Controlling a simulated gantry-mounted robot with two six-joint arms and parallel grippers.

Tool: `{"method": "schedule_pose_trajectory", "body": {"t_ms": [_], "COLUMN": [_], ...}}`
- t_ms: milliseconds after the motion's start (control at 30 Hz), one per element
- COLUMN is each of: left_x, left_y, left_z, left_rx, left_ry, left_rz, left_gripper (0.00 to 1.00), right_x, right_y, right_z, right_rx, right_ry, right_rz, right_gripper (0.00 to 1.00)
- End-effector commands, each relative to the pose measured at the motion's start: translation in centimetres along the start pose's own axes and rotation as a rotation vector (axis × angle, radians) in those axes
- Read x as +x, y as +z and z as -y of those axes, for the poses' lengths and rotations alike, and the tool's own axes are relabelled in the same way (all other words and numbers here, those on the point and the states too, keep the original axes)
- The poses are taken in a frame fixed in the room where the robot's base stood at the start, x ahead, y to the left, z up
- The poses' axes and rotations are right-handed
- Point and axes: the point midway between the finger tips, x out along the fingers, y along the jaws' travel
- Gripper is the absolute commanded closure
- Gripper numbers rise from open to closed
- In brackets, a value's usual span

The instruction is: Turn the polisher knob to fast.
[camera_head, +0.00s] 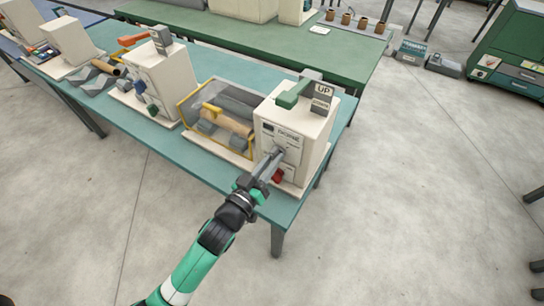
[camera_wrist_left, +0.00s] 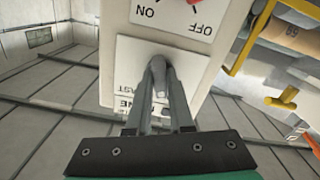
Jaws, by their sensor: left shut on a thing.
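The polisher is a cream box-shaped machine (camera_head: 298,125) at the near right end of the teal table. Its front has a white plate (camera_wrist_left: 130,75) with a grey knob (camera_wrist_left: 158,70), seen upside down in the left wrist view. The plate shows part of a word ending in "AST"; the rest is hidden by my fingers. My left gripper (camera_head: 274,158) is at the machine's front, its fingers closed around the knob. The fingers partly hide the knob, and I cannot tell its exact setting. My right gripper is not in view.
A red switch (camera_head: 278,175) sits low on the machine's front, beside my left gripper. A clear guard with a yellow frame (camera_head: 215,115) covers rollers to the left.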

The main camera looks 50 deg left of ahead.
Motion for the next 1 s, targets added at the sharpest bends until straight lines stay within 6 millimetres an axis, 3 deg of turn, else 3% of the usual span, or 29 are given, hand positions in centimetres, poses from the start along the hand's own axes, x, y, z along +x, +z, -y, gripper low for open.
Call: {"method": "schedule_pose_trajectory", "body": {"t_ms": [1000], "left_x": [0.0], "left_y": [-0.1], "left_z": [-0.1], "left_rx": [0.903], "left_ry": [0.001], "left_rz": [0.000], "left_gripper": [1.00], "right_x": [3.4], "right_y": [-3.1], "right_z": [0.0], "right_rx": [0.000], "right_ry": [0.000], "right_rz": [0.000], "right_gripper": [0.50]}}
